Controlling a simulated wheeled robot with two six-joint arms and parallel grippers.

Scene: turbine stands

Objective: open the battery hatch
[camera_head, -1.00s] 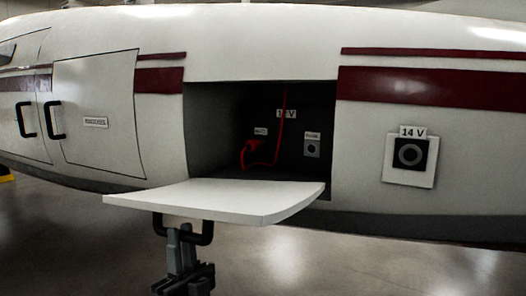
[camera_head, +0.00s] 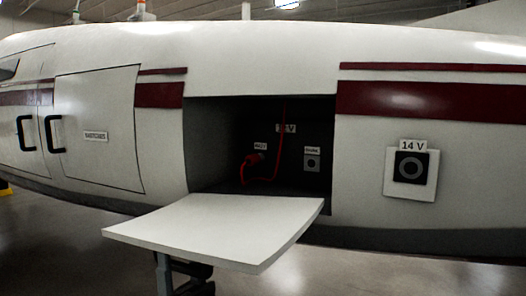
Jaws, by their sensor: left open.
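The white battery hatch (camera_head: 215,228) hangs folded out from the lower edge of its opening, its flat inner face turned up. Behind it the dark battery bay (camera_head: 212,140) is uncovered, with a red cable (camera_head: 280,155) running to a plug inside. My left gripper (camera_head: 184,275) is below the hatch, mostly hidden by the panel and cut by the frame's bottom edge. It is open; whether it touches the hatch handle cannot be seen. My right gripper is not in view.
A closed panel with a small label (camera_head: 96,136) and two black handles (camera_head: 55,133) are to the left on the white body. A 14 V socket (camera_head: 411,168) sits to the right. Grey floor (camera_head: 375,275) shows below, clear at the right.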

